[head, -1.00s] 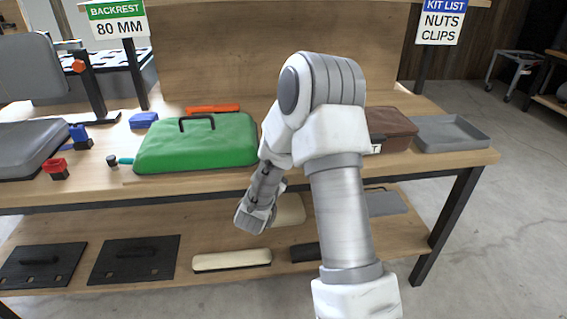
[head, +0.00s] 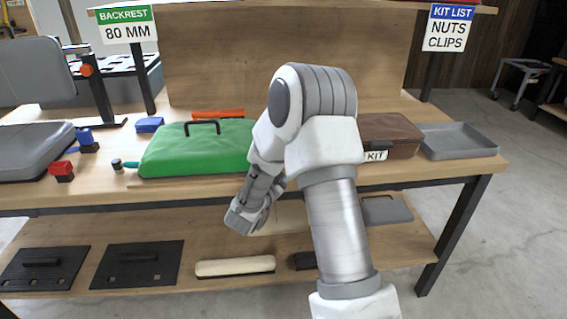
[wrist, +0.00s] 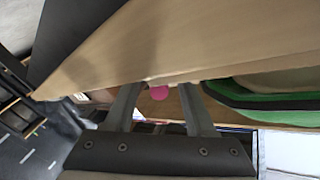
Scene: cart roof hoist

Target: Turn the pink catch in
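The pink catch (wrist: 159,92) shows in the wrist view as a small round pink piece at the edge of a wooden board. It appears between the tips of my gripper's two fingers (wrist: 160,86), which stand apart with nothing seen clamped between them. I cannot tell how far the catch is from the fingertips. In the head view my gripper (head: 242,218) hangs in front of the bench, below the tabletop edge and over the lower shelf. The pink catch is not seen in the head view.
The bench top (head: 330,188) carries a green padded case (head: 195,150), a brown kit box (head: 390,135), a grey tray (head: 460,142) and a grey seat (head: 35,150). The lower shelf (head: 225,285) holds black plates (head: 135,265) and a cream roll (head: 235,266).

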